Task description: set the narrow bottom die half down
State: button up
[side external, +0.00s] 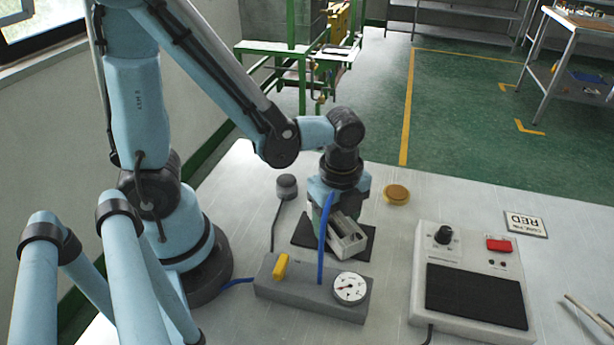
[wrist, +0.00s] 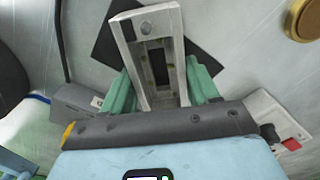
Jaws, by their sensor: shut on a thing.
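The narrow bottom die half is a light grey metal block (side external: 347,238) with a long dark hollow in it. In the wrist view the die half (wrist: 129,28) sits between the two green fingers of my gripper (wrist: 162,84), which are closed on its sides. In the side view my gripper (side external: 332,218) points down and the die half looks tilted, over a black mat (side external: 302,236). I cannot tell whether the die half touches the mat. The mat also shows behind it in the wrist view (wrist: 104,48).
A grey box with a gauge and yellow lever (side external: 310,287) stands close in front of the mat. A control unit with a black pad (side external: 474,290) is at the right. A brass disc (side external: 397,194) and a small grey knob-like piece (side external: 287,187) lie nearby.

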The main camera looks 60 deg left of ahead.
jog(key=shift+f, duration=0.25)
jog(key=shift+f, duration=0.15)
jog(key=o, duration=1.4)
notch_tip(320, 180, up, 12)
jog(key=w+a+r+n+t, duration=0.1)
jog(key=a+n+t, duration=0.4)
jog(key=n, duration=1.3)
jog(key=shift+w+a+t, duration=0.25)
jog(key=shift+w+t, duration=0.45)
jog(key=shift+t, duration=0.4)
jog(key=shift+r, duration=0.1)
